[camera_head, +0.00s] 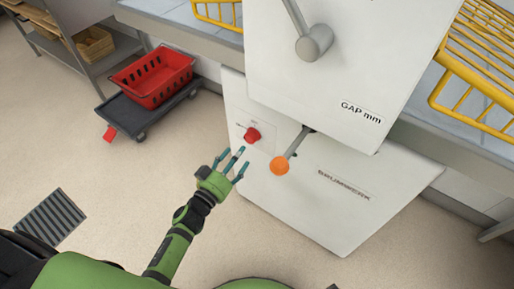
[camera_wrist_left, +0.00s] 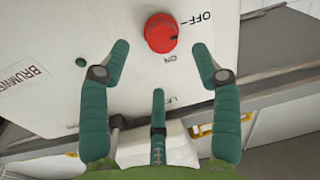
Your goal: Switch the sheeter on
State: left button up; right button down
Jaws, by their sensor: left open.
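The sheeter (camera_head: 330,190) is a white machine with a red round knob (camera_head: 252,135) low on its front panel. In the left wrist view the red knob (camera_wrist_left: 161,32) sits by an OFF label (camera_wrist_left: 195,18), with another small label just below it. A small dark mark shows on the knob's face; I cannot tell its setting for certain. My left gripper (camera_head: 234,158) is open and empty, its fingers pointing at the panel just below the knob. In the left wrist view its fingers (camera_wrist_left: 162,50) spread on both sides of the knob, apparently not touching it. My right gripper is out of view.
A lever with an orange ball (camera_head: 280,166) sticks out right of the knob. A grey handle (camera_head: 314,43) is higher up. Yellow wire guards (camera_head: 478,75) flank the machine. A red crate (camera_head: 153,77) on a dark dolly (camera_head: 125,113) stands at left. The floor between is clear.

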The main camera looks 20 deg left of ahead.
aim_at(249, 141)
pick_arm(q)
jog(key=x, duration=0.6)
jog(key=shift+w+b, duration=0.4)
jog(key=shift+c, duration=0.4)
jog(key=c, duration=1.1)
